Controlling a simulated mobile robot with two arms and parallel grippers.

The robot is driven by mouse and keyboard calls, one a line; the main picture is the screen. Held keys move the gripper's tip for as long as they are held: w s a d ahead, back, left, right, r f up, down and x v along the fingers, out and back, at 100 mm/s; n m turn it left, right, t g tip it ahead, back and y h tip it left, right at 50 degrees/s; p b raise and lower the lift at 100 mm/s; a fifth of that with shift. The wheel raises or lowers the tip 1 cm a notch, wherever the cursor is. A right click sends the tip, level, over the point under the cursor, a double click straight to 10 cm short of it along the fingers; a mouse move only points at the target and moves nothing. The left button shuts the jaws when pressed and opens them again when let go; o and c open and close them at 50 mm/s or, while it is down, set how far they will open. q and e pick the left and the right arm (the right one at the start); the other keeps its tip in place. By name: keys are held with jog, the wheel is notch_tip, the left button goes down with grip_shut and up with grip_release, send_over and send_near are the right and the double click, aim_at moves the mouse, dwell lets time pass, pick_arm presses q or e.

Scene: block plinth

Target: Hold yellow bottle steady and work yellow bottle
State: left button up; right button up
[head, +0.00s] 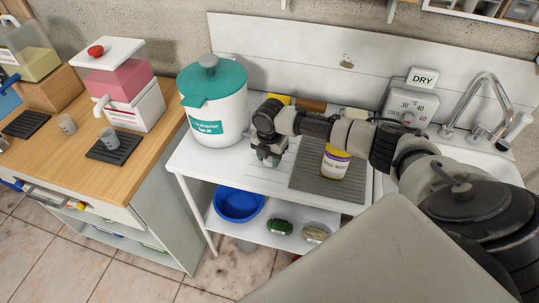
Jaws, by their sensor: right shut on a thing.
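The yellow bottle (333,165) stands upright on a grey ribbed mat (305,175) on the white counter. It has a white label band with dark print, and my right arm passes in front of its top. My right gripper (268,157) points down to the left of the bottle, apart from it, close over the counter. It is shut on a small greyish-green thing, mostly hidden by the fingers, so I cannot tell what it is. My left gripper is not in view.
A white container with a teal lid (210,85) stands left of my right gripper. A DRY sign (423,77) and a tap (485,100) are at the right. A blue bowl (238,204) sits on the shelf below. A wooden counter (110,175) with dispensers is at the left.

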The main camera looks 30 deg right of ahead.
jog(key=shift+f, duration=0.15)
dwell(0.3)
jog(key=o, duration=1)
